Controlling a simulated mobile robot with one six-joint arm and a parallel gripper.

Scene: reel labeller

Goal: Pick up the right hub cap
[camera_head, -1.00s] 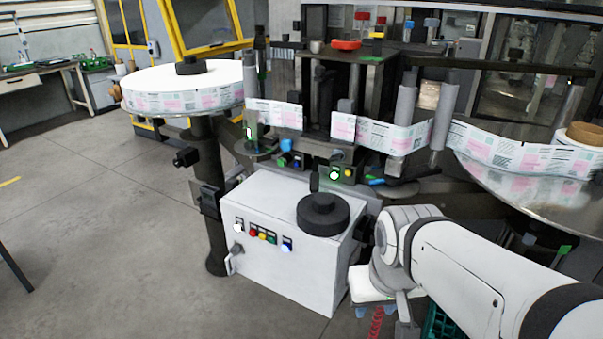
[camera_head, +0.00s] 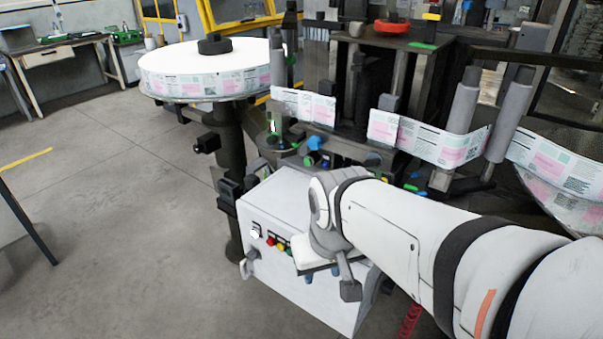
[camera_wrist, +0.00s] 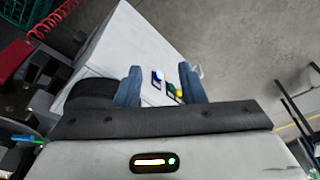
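The right hub cap (camera_wrist: 88,92), a black round disc, shows in the wrist view at the left. It lies on the white control box (camera_wrist: 125,42), partly hidden behind my gripper's body. In the head view my arm hides it, while the box (camera_head: 272,205) shows in part. My gripper (camera_wrist: 160,72) is open, with two blue-grey fingers apart and nothing between them. The cap is to the left of the fingers, not between them. Another black hub cap (camera_head: 215,44) sits on the white label reel at the upper left.
The white label reel (camera_head: 215,65) stands on a dark post. The label web (camera_head: 440,143) runs across the machine behind my arm. Coloured buttons (camera_head: 281,246) are on the box front. A red coiled cable (camera_wrist: 65,12) is near the box. Open floor lies to the left.

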